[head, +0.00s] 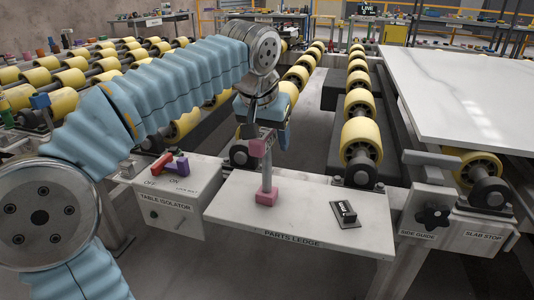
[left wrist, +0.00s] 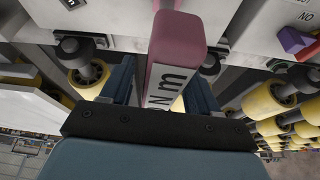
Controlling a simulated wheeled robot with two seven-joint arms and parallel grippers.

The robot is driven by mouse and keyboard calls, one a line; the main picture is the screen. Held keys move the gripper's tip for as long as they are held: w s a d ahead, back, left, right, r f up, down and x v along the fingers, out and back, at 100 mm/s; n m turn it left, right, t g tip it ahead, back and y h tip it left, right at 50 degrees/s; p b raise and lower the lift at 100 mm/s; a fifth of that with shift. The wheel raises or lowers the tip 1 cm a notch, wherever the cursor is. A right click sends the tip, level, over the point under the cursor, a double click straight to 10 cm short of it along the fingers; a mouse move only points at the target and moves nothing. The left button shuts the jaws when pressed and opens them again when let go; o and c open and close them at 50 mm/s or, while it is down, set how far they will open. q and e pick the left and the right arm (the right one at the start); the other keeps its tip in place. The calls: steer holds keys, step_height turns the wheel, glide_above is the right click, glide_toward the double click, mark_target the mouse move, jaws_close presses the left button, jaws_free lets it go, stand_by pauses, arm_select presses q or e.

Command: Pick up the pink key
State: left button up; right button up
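The pink key (head: 267,198) stands upright in the head view, with a pink block at its foot, a grey shaft and a pink part higher up. Its foot appears to be on the parts ledge (head: 310,222). In the left wrist view the pink key (left wrist: 176,38) shows a pink end and a pale body with dark lettering. My left gripper (head: 264,140) points down over the key's upper part. Its fingers lie either side of the body, with narrow gaps visible, so it looks open. My right gripper is not in view.
A black switch-like block on a plate (head: 345,213) is right of the key. The table isolator box (head: 178,215), with red and purple levers, is at left. Yellow rollers (head: 361,139) stand behind the ledge, and a white slab (head: 465,90) lies at right.

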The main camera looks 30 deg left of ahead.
arm_select(q)
jaws_close()
steer(key=shift+r, duration=0.1)
